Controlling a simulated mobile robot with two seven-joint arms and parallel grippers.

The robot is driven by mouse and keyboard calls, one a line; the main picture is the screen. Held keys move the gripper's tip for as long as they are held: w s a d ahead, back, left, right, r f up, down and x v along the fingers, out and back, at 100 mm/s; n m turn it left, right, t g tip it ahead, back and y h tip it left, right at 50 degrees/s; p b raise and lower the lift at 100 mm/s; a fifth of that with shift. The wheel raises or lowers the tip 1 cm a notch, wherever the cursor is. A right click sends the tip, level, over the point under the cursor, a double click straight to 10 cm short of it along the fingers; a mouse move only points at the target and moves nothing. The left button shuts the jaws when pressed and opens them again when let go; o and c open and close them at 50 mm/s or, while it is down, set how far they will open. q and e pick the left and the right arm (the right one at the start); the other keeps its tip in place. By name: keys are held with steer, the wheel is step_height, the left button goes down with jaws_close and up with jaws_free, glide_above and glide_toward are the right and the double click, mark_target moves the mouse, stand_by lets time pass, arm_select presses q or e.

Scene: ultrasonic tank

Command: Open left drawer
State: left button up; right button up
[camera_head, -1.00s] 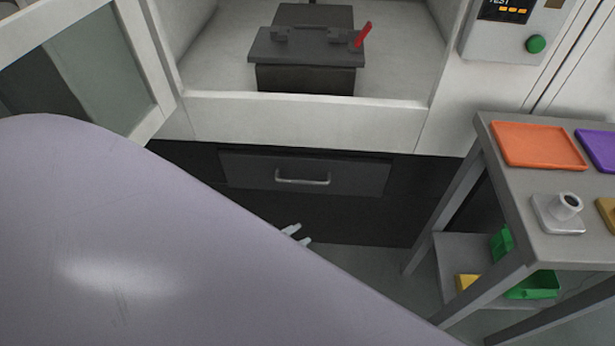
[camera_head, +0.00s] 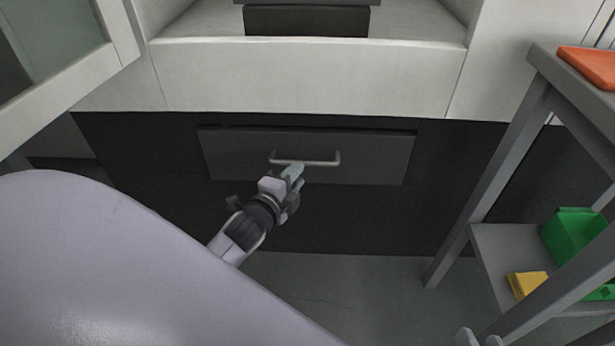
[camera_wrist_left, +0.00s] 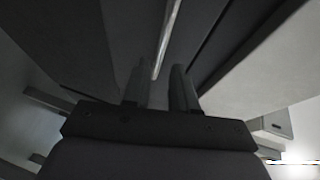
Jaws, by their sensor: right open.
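The drawer (camera_head: 225,155) is a dark grey front set in the black base of the white cabinet. It looks shut, with a thin dark gap along its top edge. Its handle (camera_head: 327,162) is a light metal bar; it also shows in the left wrist view (camera_wrist_left: 167,38). My left gripper (camera_head: 297,172) is at the handle, just below its middle. In the left wrist view its two fingers (camera_wrist_left: 161,75) stand apart with the bar between them; I cannot tell whether they touch it. My right gripper (camera_head: 480,340) shows only its fingertips at the bottom edge, open.
A grey table (camera_head: 548,85) stands at the right with an orange tray (camera_head: 592,66) on top. Its lower shelf holds a green bin (camera_head: 575,235) and a yellow item (camera_head: 527,284). An open glass-paned door (camera_head: 60,85) is at the upper left. The floor before the drawer is clear.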

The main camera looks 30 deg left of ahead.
mark_target(307, 163)
arm_select(q)
steer(key=shift+b+x, duration=1.4)
steer(key=shift+x, duration=2.3)
steer(key=shift+a, duration=0.1)
steer(key=shift+c, duration=0.2)
jaws_close()
